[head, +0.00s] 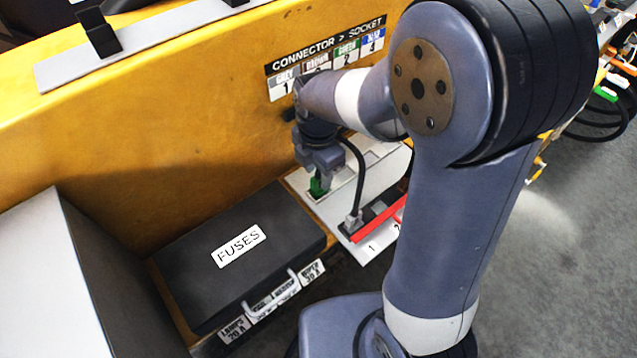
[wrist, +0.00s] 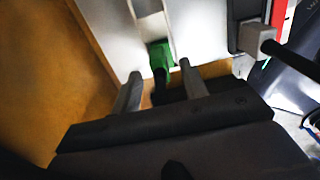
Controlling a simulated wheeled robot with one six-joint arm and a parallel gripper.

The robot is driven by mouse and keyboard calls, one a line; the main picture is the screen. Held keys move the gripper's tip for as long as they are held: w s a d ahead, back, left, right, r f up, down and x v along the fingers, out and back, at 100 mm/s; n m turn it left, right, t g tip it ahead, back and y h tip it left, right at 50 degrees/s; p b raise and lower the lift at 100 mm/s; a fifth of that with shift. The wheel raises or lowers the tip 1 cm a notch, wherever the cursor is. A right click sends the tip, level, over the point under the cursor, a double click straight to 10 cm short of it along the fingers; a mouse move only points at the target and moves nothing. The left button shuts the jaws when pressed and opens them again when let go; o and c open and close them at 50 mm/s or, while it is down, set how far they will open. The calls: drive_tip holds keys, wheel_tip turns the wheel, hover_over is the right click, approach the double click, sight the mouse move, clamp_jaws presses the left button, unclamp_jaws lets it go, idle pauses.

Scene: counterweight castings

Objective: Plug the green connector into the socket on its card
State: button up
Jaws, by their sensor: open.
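The green connector (head: 317,187) is below my gripper (head: 321,165) in the head view, at the left part of a white panel (head: 331,216). In the wrist view the green connector (wrist: 160,54) lies at the end of a grey slot in the panel. My gripper (wrist: 159,74) is open, with one finger on each side of the connector's dark rear end. The card (head: 325,60) on the yellow wall reads "CONNECTOR > SOCKET" and pairs green with what looks like 2. Numbers 1 and 2 show on the panel's front edge; my arm hides its right part.
A grey connector (head: 352,221) with a black cable stands beside a red strip (head: 375,224) on the panel. A black FUSES box (head: 240,255) sits to the left, with labels along its front. The yellow wall (head: 150,130) rises close behind. Open floor lies at the right.

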sight(319, 186)
wheel_tip(319, 186, down, 2)
drive_tip(key=shift+f, duration=0.1)
clamp_jaws()
idle(0.5)
